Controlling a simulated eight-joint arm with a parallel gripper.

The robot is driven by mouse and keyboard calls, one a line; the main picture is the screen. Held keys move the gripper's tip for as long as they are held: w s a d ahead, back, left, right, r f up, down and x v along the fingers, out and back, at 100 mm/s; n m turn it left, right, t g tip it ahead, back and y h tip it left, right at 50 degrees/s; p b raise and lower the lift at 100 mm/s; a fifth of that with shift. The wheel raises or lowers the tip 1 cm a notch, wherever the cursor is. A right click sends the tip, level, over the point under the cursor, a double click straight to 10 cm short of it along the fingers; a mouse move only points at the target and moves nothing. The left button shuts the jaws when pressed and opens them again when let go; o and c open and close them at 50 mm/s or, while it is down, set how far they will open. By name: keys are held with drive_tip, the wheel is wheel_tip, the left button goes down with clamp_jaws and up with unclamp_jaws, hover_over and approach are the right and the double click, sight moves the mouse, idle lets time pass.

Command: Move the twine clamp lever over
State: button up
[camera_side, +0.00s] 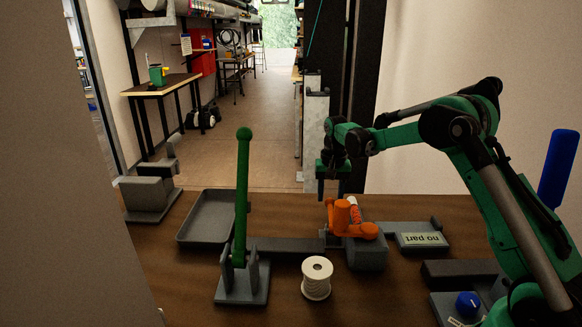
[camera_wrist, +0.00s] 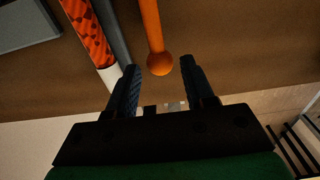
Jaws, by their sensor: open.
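An orange lever (camera_side: 358,230) sits on a grey block (camera_side: 368,258) right of centre in the side view. In the wrist view the orange lever (camera_wrist: 152,25) is a rod with a ball end. My gripper (camera_side: 332,192) is open, above and behind the orange lever; its fingers (camera_wrist: 160,68) stand either side of the ball in the wrist picture. I cannot tell the depth between ball and fingertips. A tall green lever (camera_side: 242,195) with a ball top stands nearly upright in a grey bracket (camera_side: 242,285). Neither lever is labelled as the twine clamp.
A red-orange patterned rod with a white end (camera_wrist: 88,35) lies left of the fingers. A white spool (camera_side: 317,280) stands in front.

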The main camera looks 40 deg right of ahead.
drive_tip(key=shift+f, duration=0.8)
drive_tip(key=c, duration=0.7)
drive_tip(key=shift+o, duration=0.2)
drive_tip(key=shift+s+a+r, duration=0.1)
drive_tip(key=shift+s+r, duration=0.05)
drive_tip(key=shift+r, duration=0.5)
drive_tip(key=shift+s+a+r, duration=0.1)
drive_tip(key=shift+r, duration=0.5)
drive_tip(key=shift+s+a+r, duration=0.1)
drive_tip(key=shift+r, duration=0.1)
drive_tip(key=shift+s+a+r, duration=0.2)
drive_tip(key=shift+r, duration=0.3)
drive_tip(key=shift+s+a+r, duration=0.2)
drive_tip(key=shift+r, duration=0.25)
